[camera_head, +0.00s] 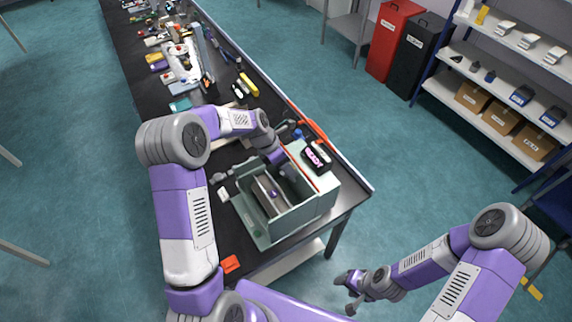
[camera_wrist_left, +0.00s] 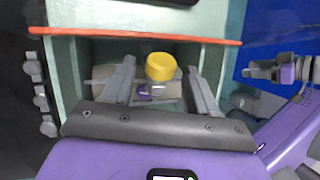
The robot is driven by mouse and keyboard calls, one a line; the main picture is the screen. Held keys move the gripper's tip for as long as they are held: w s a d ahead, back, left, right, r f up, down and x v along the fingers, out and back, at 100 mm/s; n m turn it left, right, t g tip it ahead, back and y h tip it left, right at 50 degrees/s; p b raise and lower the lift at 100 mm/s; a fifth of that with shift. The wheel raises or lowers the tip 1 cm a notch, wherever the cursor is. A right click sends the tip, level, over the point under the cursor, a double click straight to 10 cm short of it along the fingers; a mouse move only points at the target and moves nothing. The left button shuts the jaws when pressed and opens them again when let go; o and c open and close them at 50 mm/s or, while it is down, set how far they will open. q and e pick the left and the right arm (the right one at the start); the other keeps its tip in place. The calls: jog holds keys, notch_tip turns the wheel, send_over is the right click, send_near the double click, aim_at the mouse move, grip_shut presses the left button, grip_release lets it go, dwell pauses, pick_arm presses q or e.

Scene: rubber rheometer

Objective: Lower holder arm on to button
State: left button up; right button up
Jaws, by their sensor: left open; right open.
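The rheometer (camera_head: 318,200) is a pale green box with an open-topped chamber at the near end of the dark bench. My left gripper (camera_head: 282,162) reaches down into its back part, and its fingers are mostly hidden in the head view. In the left wrist view my left gripper (camera_wrist_left: 161,72) is open, its grey fingers on either side of a yellow round cap (camera_wrist_left: 160,66). A small purple part (camera_wrist_left: 145,92) sits below the cap, partly between the fingers. I cannot tell which piece is the holder arm or the button. My right gripper (camera_head: 357,285) is open, away from the bench.
A black display with pink lettering (camera_head: 317,156) stands on the rheometer. An orange-red edge (camera_wrist_left: 140,36) crosses above the chamber in the left wrist view. An orange block (camera_head: 230,264) lies at the bench's near edge.

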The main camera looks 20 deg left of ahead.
pick_arm(q)
jog(key=shift+w, duration=0.15)
jog(key=c, duration=0.5)
grip_shut()
jog(key=s+a+f+t+h+b, duration=0.1)
jog(key=s+b, duration=0.1)
jog(key=b, duration=0.2)
jog(key=s+a+f+t+h+b, duration=0.1)
jog(key=s+a+f+t+b, duration=0.1)
jog(key=b, duration=0.3)
jog(key=shift+h, duration=0.4)
jog(key=shift+s+a+f, duration=0.25)
jog(key=shift+s+f, duration=0.15)
jog(key=shift+f, duration=0.1)
